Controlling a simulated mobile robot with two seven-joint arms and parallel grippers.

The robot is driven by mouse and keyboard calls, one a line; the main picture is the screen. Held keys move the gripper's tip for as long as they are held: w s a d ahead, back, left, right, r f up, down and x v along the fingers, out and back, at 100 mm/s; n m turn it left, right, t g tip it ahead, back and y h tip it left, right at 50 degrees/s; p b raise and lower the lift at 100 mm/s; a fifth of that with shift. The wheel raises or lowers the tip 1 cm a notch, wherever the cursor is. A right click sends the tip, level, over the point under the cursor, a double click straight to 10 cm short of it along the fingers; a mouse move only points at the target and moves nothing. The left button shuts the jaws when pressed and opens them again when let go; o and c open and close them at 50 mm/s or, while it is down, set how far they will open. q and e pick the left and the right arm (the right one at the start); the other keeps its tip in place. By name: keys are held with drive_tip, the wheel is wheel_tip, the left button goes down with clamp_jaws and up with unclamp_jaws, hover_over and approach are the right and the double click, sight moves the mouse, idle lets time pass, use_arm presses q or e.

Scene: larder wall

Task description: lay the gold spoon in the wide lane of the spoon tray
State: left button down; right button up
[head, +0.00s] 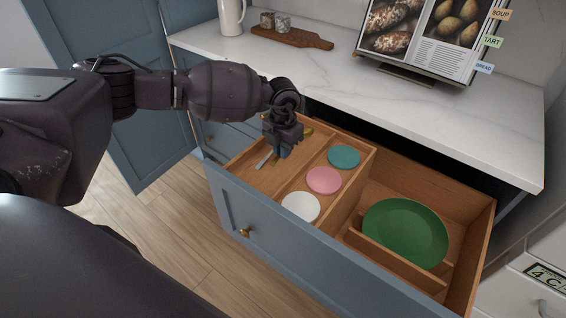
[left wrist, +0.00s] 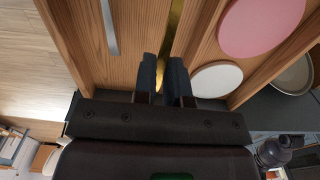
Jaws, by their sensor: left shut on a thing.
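The gold spoon (head: 308,132) shows as a gold end just beyond my left gripper (head: 284,150) in the head view. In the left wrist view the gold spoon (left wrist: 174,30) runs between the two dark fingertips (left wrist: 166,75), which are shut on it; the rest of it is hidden. The gripper points down over the left lane of the wooden spoon tray (head: 246,166) in the open drawer. A silver utensil (left wrist: 109,28) lies in that lane, left of the spoon. I cannot tell whether the spoon touches the tray floor. My right gripper is not in view.
A lane beside it holds a teal disc (head: 344,157), a pink disc (head: 324,180) and a white disc (head: 300,206). A green plate (head: 405,232) lies in the drawer's right part. The white counter (head: 440,120) stands behind, above the drawer.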

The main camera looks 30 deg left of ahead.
sight(283, 170)
use_arm(q)
wheel_tip(283, 170, down, 5)
drive_tip(key=shift+f+b, duration=0.1)
drive_tip(key=shift+b, duration=0.3)
drive_tip(key=shift+f, duration=0.1)
drive_tip(key=shift+f, duration=0.1)
drive_tip(key=c, duration=1.2)
unclamp_jaws()
